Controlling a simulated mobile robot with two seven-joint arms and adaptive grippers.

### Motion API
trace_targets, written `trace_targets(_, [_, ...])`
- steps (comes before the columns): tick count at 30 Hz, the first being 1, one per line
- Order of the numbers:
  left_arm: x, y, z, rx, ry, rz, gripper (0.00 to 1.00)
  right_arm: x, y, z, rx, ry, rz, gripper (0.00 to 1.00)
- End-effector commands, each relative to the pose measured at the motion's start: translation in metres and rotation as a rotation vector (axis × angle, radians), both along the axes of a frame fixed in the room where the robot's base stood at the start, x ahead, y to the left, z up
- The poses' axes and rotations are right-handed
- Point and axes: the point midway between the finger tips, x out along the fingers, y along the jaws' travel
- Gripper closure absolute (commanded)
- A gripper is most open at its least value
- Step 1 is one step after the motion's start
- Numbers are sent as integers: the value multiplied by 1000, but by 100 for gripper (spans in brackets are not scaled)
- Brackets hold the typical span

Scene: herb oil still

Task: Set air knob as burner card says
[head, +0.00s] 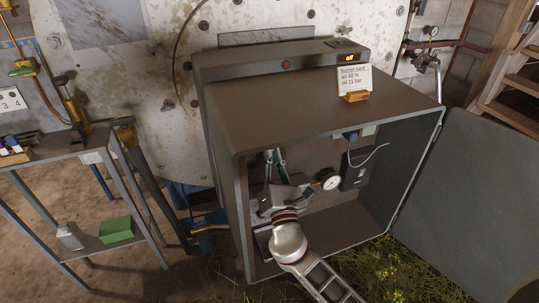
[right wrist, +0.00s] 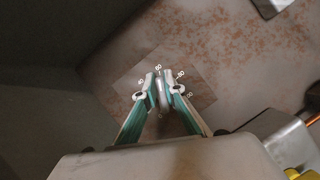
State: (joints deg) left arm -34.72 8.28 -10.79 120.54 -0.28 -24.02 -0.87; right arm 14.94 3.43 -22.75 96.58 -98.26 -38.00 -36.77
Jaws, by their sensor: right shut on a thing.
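The burner card (head: 354,80) stands in a wooden block on top of the grey burner housing. It seems to read air 60 % and oil 11 bar. My right gripper (head: 272,158) reaches inside the open housing. In the right wrist view its green-sided fingers (right wrist: 163,90) are shut on the grey air knob (right wrist: 161,84), at the middle of a dial plate (right wrist: 205,94). Small numbers ring the knob; some are partly covered and too small to read surely. The fingers hide much of the knob, so its setting cannot be told. My left gripper is not in view.
The housing (head: 285,98) has a display reading off (head: 348,58). Inside are a round gauge (head: 330,180) and a dark box (head: 355,172). The housing door (head: 475,190) hangs open at right. A shelf stand (head: 85,245) with a green box (head: 117,229) stands left.

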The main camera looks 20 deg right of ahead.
Motion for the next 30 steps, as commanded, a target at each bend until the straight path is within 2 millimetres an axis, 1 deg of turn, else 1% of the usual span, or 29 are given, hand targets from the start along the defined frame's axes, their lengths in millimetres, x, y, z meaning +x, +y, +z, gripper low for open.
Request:
trace_targets(3, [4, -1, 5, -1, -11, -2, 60, 0, 0, 0, 3, 2, 1, 100])
trace_targets(7, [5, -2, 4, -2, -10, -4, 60, 0, 0, 0, 2, 2, 1, 100])
trace_targets(9, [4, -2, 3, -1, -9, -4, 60, 0, 0, 0, 2, 1, 2, 78])
trace_targets(10, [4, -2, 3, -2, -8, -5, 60, 0, 0, 0, 2, 1, 2, 74])
trace_targets(19, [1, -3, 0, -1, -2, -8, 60, 0, 0, 0, 1, 2, 1, 74])
trace_targets(22, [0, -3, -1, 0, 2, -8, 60, -3, 1, -2, 0, 2, 1, 74])
trace_targets(26, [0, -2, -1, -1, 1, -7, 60, -17, 3, -8, 0, 4, 2, 74])
trace_targets(30, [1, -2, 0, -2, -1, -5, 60, -43, 7, -18, -1, 5, 2, 74])
